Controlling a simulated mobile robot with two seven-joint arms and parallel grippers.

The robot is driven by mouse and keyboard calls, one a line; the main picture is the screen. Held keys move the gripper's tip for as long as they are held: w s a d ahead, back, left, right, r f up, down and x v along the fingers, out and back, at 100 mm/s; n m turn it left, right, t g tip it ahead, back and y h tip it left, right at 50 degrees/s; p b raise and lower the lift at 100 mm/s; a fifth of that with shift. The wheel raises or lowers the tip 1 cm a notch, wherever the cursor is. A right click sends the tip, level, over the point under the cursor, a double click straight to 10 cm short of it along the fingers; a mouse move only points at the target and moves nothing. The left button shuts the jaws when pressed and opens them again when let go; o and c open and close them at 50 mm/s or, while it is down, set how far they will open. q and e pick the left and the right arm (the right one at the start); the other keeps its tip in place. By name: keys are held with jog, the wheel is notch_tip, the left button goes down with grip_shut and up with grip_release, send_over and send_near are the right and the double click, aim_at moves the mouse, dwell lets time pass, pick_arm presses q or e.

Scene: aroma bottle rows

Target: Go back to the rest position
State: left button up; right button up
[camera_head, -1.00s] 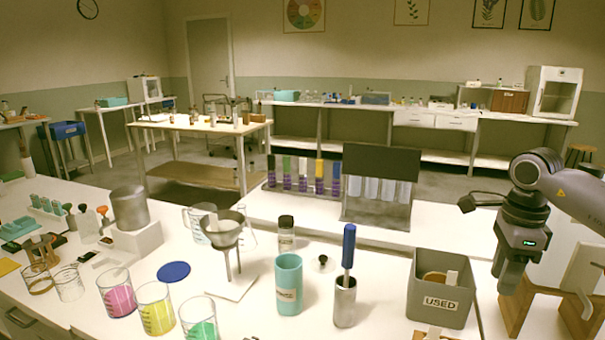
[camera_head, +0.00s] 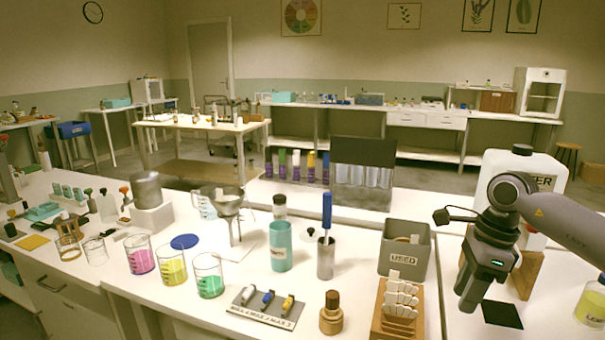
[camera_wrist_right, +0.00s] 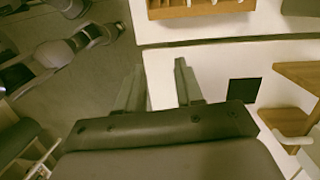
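My right gripper (camera_head: 466,300) hangs pointing down at the right of the head view, over the right part of the white bench. In the right wrist view its two fingers (camera_wrist_right: 160,85) are apart with nothing between them. A dark square pad (camera_head: 502,315) lies just right of it, and shows in the wrist view too (camera_wrist_right: 244,91). My left gripper is not in view.
Left of my right gripper stand a grey USED bin (camera_head: 404,258) and a wooden rack of white strips (camera_head: 398,310). A white jug (camera_head: 522,172) is behind it, a yellow bottle (camera_head: 591,303) at the right edge. Floor shows left in the wrist view.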

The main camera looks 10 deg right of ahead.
jog(key=s+a+f+m+t+y+p, duration=0.15)
jog(key=a+m+t+y, duration=0.25)
jog(key=a+m+y, duration=0.7)
jog(key=s+a+f+m+t+y, duration=0.15)
jog(key=a+m+t+y, duration=0.3)
jog(key=a, duration=1.35)
jog(key=s+d+f+m+t+h, duration=0.1)
jog(key=d+f+m+t+h, duration=0.2)
jog(key=m, duration=0.4)
jog(key=s+d+f+m+t+h+p, duration=0.1)
jog(key=d+f+m+t+h, duration=0.1)
jog(key=f+m+h, duration=0.45)
jog(key=s+d+f+m+t+h, duration=0.1)
jog(key=d+m+t+h, duration=0.15)
jog(key=m, duration=0.65)
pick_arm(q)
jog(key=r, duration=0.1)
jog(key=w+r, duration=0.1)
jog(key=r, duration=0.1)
pick_arm(e)
jog(key=s+d+f+m+g+h, duration=0.1)
jog(key=s+d+f+m+g, duration=0.1)
jog(key=s+f, duration=0.4)
jog(key=s+d+f+m+g+h, duration=0.2)
jog(key=s+d+f+m+g, duration=0.1)
jog(key=s+f+m, duration=0.2)
jog(key=shift+s+d+f+m+g, duration=0.15)
jog(key=shift+s+f+m+g, duration=0.35)
jog(key=shift+m, duration=0.4)
